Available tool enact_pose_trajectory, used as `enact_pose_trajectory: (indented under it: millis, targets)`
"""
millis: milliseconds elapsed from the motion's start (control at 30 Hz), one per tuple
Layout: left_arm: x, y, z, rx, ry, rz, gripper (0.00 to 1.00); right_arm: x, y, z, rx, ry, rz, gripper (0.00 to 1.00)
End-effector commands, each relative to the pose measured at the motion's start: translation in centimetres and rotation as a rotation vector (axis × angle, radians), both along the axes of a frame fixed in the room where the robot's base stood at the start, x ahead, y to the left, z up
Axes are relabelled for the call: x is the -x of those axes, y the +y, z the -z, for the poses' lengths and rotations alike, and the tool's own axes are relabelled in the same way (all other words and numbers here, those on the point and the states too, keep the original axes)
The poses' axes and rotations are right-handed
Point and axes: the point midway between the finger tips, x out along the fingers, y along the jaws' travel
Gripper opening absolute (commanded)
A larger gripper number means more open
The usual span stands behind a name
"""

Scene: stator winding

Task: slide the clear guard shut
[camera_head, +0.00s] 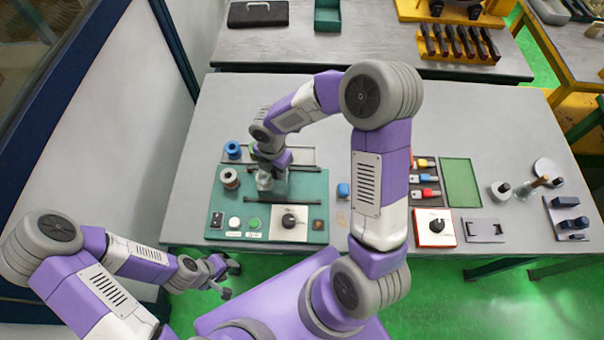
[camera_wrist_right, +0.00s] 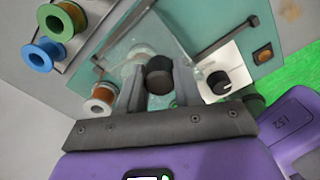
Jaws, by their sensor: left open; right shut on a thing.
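The clear guard (camera_wrist_right: 165,35) is a see-through panel on the green winding station (camera_head: 310,185), between two dark rails. In the head view it is hard to make out beneath my right gripper (camera_head: 268,177). In the right wrist view, my right gripper (camera_wrist_right: 158,92) is shut on the guard's black knob (camera_wrist_right: 160,74). A pale round part shows through the panel, but its details are blurred. One rail (camera_wrist_right: 225,37) runs beside the panel. My left gripper (camera_head: 222,275) is open and empty, off the table's front edge, away from the guard.
A blue spool (camera_head: 233,150) and a copper-coloured spool (camera_head: 229,178) stand at the station's left. Buttons and a black dial (camera_head: 289,220) line its front.

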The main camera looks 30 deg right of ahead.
Motion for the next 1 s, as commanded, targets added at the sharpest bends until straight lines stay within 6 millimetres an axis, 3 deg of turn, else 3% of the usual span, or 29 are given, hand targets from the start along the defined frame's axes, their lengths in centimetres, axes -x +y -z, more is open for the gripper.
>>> enact_pose_trajectory:
  millis: [500, 533, 667, 1000]
  targets:
    - [0.0, 0.0, 0.1, 0.000, 0.000, 0.000, 0.43, -1.4, 2.3, 0.0, -0.002, -0.001, -0.001, 0.17]
    - [0.0, 0.0, 0.1, 0.000, 0.000, 0.000, 0.43, -1.4, 2.3, 0.0, -0.002, -0.001, -0.001, 0.35]
    - [0.0, 0.0, 0.1, 0.000, 0.000, 0.000, 0.43, -1.4, 2.2, 0.0, -0.001, 0.000, 0.000, 0.55]
    - [0.0, 0.0, 0.0, 0.000, 0.000, 0.000, 0.43, -1.3, 2.2, -0.2, 0.000, 0.000, 0.000, 0.57]
